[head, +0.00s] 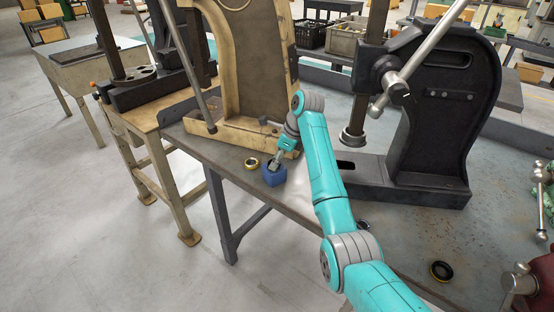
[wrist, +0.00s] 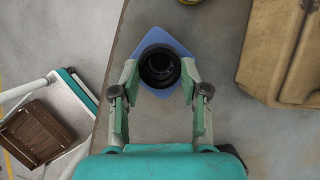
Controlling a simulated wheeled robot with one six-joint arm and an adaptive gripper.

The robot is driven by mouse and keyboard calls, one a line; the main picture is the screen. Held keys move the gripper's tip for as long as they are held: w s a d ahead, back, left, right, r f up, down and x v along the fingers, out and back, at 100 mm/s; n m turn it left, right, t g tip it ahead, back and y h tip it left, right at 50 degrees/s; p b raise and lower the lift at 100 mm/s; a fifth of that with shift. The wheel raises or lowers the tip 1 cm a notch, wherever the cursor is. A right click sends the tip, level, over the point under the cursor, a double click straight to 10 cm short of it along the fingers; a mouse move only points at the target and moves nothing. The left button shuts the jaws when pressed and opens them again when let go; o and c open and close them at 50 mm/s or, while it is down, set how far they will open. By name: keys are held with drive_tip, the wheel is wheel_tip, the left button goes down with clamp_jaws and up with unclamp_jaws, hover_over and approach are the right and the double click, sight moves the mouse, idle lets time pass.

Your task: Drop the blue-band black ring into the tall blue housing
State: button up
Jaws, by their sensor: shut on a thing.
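The blue housing (head: 274,178) stands near the front left edge of the workbench. In the wrist view its blue top (wrist: 163,35) shows as a diamond around and beyond a black ring (wrist: 160,66). My gripper (wrist: 160,78) is shut on this black ring, with one finger on each side. The ring is lined up over the housing's top; I cannot tell whether it is above the opening or partly inside. No coloured band shows on it. In the head view my gripper (head: 275,163) points down at the housing and hides the ring.
A yellow-banded ring (head: 252,163) lies left of the housing. Another black ring (head: 441,271) lies at the front right. A small dark part (head: 363,225) is partly hidden by my arm. A beige press (head: 240,125) stands behind, and a black press (head: 425,150) to the right.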

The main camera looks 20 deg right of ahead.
drive_tip(key=shift+f, duration=0.35)
drive_tip(key=o, duration=1.3)
